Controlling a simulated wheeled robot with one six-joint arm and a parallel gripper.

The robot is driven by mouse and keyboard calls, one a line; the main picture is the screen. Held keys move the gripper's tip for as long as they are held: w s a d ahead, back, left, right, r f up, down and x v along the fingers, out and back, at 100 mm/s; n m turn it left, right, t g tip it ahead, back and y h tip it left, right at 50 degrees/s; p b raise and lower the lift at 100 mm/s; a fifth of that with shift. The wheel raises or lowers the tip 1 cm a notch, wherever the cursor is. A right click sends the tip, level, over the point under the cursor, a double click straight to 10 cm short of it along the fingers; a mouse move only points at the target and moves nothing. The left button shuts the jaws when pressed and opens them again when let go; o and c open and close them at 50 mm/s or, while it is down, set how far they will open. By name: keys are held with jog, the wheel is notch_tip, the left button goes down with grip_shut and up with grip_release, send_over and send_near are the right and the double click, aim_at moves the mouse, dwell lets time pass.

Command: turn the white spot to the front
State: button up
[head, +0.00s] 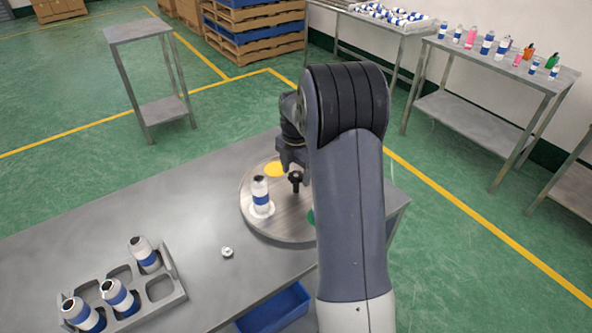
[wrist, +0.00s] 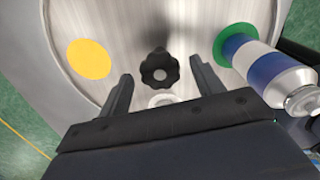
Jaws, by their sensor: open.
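The round metal turntable (head: 283,225) stands on the table, with a black knob (head: 295,180) at its centre. A white spot (head: 264,211) lies at its near left, under a white-and-blue can (head: 261,193). The yellow spot (head: 275,169) is bare at the far left. The green spot (head: 311,216) is mostly behind my arm; in the wrist view the green spot (wrist: 234,47) bears another can (wrist: 275,72). My gripper (head: 292,157) is open above the turntable. In the wrist view the knob (wrist: 159,68) appears between my fingertips (wrist: 160,74), apart from both. A pale round thing below it is unclear.
A grey rack (head: 165,302) with several compartments holds 3 cans at the front left. A small metal piece (head: 227,252) lies between rack and turntable. A blue bin (head: 275,309) is below the table edge. The table's left rear is clear.

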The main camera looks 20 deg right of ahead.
grip_shut()
dwell(0.6)
